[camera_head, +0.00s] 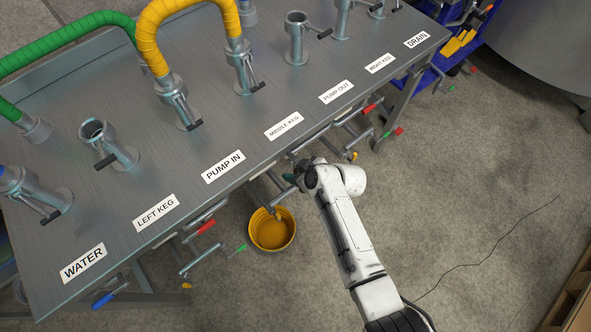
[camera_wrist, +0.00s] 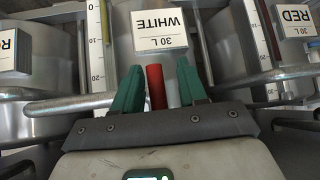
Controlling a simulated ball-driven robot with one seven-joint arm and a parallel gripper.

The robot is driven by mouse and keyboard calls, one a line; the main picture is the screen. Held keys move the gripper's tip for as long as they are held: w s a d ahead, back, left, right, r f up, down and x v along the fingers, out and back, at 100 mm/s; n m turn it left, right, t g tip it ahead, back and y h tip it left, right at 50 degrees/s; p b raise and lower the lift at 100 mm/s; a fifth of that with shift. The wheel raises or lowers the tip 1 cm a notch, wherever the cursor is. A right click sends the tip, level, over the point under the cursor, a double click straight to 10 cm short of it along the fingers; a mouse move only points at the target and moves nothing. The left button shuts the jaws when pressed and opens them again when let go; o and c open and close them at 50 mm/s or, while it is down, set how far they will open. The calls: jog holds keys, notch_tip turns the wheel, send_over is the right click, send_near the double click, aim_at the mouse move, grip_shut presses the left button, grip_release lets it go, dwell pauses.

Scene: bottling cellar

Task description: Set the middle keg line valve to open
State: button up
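The MIDDLE KEG label (camera_head: 284,126) is on the front edge of the metal table. My gripper (camera_head: 297,174) is just below that edge, near the label, and hides the valve there in the head view. In the wrist view my gripper (camera_wrist: 162,88) has two green fingers standing apart. A red lever handle (camera_wrist: 155,86) shows between them, close to the left finger, with a pale strip on its right. I cannot tell whether the fingers touch the handle. Beyond them is a keg label (camera_wrist: 160,30) reading 30 L WHITE. The valve's setting cannot be read.
A yellow bucket (camera_head: 271,244) stands on the floor left of my arm. Other valve handles stick out below the table edge: a red one (camera_head: 207,226) to the left and another red one (camera_head: 370,107) to the right. A yellow hose (camera_head: 150,40) arches above the table (camera_head: 215,125).

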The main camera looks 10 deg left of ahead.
jog(key=shift+d+r, duration=0.4)
jog(key=shift+r, duration=0.1)
jog(key=p+v, duration=0.2)
jog(key=v, duration=0.7)
jog(key=shift+s+d+r, duration=0.2)
jog(key=shift+s, duration=0.05)
jog(key=s+d+r+m+g+h, duration=0.1)
jog(key=s+d+m, duration=0.3)
jog(key=s+d, duration=0.5)
jog(key=s+d+r+m+g+h, duration=0.1)
jog(key=s+d+r+m+h, duration=0.2)
jog(key=s+d, duration=0.5)
jog(key=s+d+r+m+h, duration=0.3)
jog(key=s+d+m, duration=0.3)
jog(key=s+d, duration=0.3)
jog(key=d+h, duration=0.1)
jog(key=d, duration=0.2)
jog(key=shift+s+d+g+p, duration=0.15)
jog(key=shift+s+g+p, duration=0.2)
jog(key=shift+g+p, duration=0.05)
jog(key=shift+r, duration=0.1)
